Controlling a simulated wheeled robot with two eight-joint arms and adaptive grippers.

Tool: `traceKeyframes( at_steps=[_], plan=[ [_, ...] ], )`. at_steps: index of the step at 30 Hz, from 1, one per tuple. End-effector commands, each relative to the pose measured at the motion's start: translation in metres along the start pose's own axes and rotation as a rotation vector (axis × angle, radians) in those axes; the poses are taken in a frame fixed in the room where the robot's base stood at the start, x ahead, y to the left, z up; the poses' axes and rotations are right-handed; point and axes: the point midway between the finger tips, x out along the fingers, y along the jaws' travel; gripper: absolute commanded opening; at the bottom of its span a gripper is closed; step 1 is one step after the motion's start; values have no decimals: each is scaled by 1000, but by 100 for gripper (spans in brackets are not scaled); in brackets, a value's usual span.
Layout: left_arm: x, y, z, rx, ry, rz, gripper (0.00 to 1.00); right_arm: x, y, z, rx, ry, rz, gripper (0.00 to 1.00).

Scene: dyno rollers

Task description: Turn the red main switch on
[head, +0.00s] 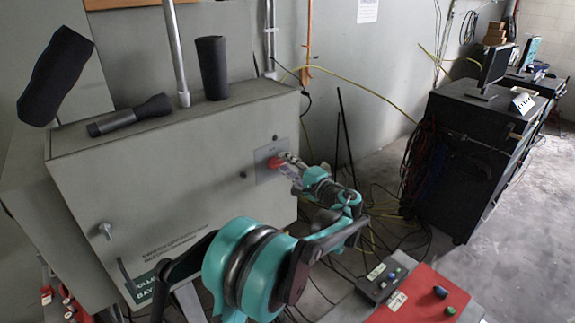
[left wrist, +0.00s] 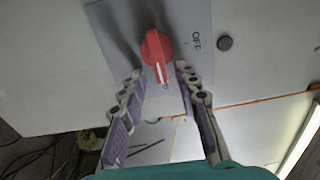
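The red main switch (head: 275,162) is a red rotary knob on a grey plate (head: 266,168) on the front of the grey cabinet (head: 190,165). In the left wrist view the knob (left wrist: 157,48) has a white mark at its lower end, and the word OFF stands to its right on the plate. My left gripper (head: 287,166) is at the switch. In the left wrist view its two fingers (left wrist: 160,72) are apart, with their tips on either side of the knob's lower end and gaps visible. Contact is not visible. My right gripper is not in view.
A flashlight (head: 130,115) and a dark cylinder (head: 212,68) are on the cabinet top. Another dark cylinder (head: 56,77) is tilted at its left. A red panel with buttons (head: 425,297) is at lower right. A black cabinet (head: 465,150) stands at right; cables lie on the floor between.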

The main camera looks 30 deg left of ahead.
Motion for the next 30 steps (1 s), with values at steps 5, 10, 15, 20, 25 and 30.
traceKeyframes(
  at_steps=[5,10,15,20,25,30],
  plan=[
    [0,-1,0,0,1,-2,31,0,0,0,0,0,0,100],
    [-13,-1,-1,0,3,-2,31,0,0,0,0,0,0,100],
    [-48,-1,-2,0,6,-2,31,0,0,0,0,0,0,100],
    [-82,-1,-1,0,5,-1,31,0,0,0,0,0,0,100],
    [-109,0,0,0,3,-1,31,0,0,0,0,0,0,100],
    [-120,0,0,0,1,-1,31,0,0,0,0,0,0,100]
  ],
)
